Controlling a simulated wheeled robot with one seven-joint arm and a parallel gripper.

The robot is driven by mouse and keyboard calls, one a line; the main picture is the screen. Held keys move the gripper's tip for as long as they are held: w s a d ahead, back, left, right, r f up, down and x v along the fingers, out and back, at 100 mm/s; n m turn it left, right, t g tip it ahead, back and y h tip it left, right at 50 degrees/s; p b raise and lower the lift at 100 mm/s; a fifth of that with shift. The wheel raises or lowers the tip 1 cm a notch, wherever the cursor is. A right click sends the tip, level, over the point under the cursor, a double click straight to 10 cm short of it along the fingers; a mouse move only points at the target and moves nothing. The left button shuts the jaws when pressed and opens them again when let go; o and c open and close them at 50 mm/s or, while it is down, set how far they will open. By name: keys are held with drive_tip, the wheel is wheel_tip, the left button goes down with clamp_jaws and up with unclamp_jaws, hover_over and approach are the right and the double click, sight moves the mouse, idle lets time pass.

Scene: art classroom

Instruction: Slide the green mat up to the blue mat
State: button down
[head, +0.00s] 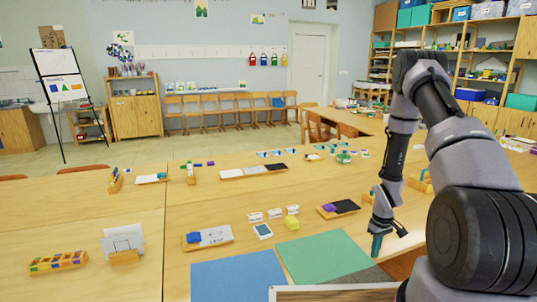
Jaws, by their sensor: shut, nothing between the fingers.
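The green mat (325,257) lies flat on the near part of the wooden table. The blue mat (238,278) lies to its left, cut off by the bottom of the picture. Their facing edges are very close, with at most a narrow strip between them; I cannot tell whether they touch. My gripper (377,244) points down just beyond the green mat's right edge, shut and empty. I cannot tell whether its tip touches the mat or the table.
A grey surface (372,275) shows right of the green mat's near corner. A tray with a black pad (345,206) is behind my gripper.

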drive_tip(key=shift+a, duration=0.15)
drive_tip(key=shift+s+a, duration=0.15)
drive_tip(key=shift+a, duration=0.15)
drive_tip(key=shift+s+a, duration=0.2)
drive_tip(key=shift+a, duration=0.3)
drive_tip(key=shift+d, duration=0.2)
drive_tip(key=shift+w+d, duration=0.2)
drive_tip(key=shift+d, duration=0.2)
drive_tip(key=shift+w+d+r, duration=0.1)
drive_tip(key=shift+d, duration=0.1)
drive_tip(key=shift+a+r, duration=0.15)
drive_tip(key=shift+r, duration=3.25)
drive_tip(key=shift+r, duration=0.1)
